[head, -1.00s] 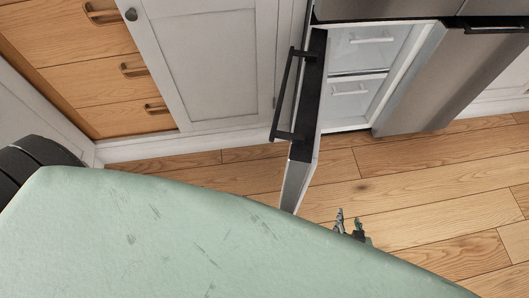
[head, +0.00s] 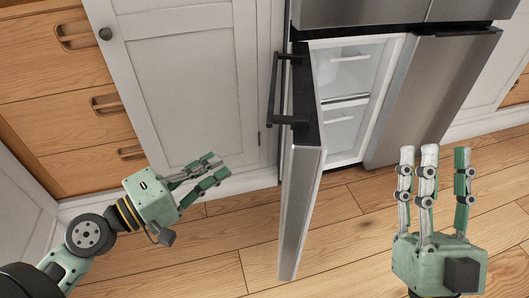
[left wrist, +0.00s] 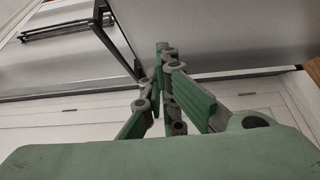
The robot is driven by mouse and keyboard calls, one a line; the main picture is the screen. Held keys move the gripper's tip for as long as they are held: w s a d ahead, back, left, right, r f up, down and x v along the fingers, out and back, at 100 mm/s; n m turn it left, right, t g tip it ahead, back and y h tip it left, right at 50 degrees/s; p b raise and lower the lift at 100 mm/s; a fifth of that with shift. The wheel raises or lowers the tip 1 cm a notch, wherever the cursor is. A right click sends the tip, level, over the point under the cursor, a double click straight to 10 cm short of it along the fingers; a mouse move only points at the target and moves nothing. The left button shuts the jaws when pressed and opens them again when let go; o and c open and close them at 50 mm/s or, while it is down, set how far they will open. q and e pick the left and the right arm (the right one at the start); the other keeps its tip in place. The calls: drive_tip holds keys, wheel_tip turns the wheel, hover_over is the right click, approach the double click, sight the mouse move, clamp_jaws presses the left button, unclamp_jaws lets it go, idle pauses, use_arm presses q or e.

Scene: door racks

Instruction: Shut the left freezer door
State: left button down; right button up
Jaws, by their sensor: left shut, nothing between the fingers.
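The left freezer door (head: 302,185) stands open in the head view, swung out toward me. Its black bar handle (head: 276,90) is on its left side. The white freezer interior (head: 342,90) shows to the right of the door. My left gripper (head: 220,167) is shut and empty, left of the door and apart from it, in front of the white cabinet. In the left wrist view, its fingers (left wrist: 165,60) point toward a grey panel, with a dark bar handle (left wrist: 65,28) at upper left. My right gripper (head: 434,165) is open and empty, right of the door above the floor.
The right freezer door (head: 432,90) is a steel panel right of the opening; whether it is fully closed I cannot tell. A white cabinet (head: 185,80) and wooden drawers (head: 60,85) stand at left. The wooden floor (head: 350,225) around the open door is clear.

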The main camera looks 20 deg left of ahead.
drive_tip(key=w+f+g+h+p, duration=0.1)
drive_tip(key=w+f+g+p, duration=0.2)
drive_tip(key=f, duration=0.4)
drive_tip(key=w+f+g+h, duration=0.2)
drive_tip(key=f+g, duration=0.3)
drive_tip(key=f, duration=0.2)
use_arm(q)
drive_tip(key=s+d+p+x, duration=0.1)
drive_tip(key=d+p+x, duration=0.1)
drive_tip(key=x, duration=1)
drive_tip(key=shift+d+p, duration=0.3)
drive_tip(key=shift+p, duration=0.35)
use_arm(e)
drive_tip(key=s+d+f+g+h, duration=0.1)
drive_tip(key=s+d+f+g, duration=0.1)
drive_tip(key=s+f+g, duration=0.2)
drive_tip(key=s+d+f+g+h, duration=0.1)
drive_tip(key=s+f+g, duration=0.3)
drive_tip(key=f, duration=0.5)
drive_tip(key=shift+d+f+m+g, duration=0.4)
drive_tip(key=shift+d+g, duration=0.1)
drive_tip(key=shift+d, duration=0.3)
use_arm(q)
drive_tip(key=shift+s, duration=0.1)
use_arm(e)
drive_tip(key=shift+s, duration=0.1)
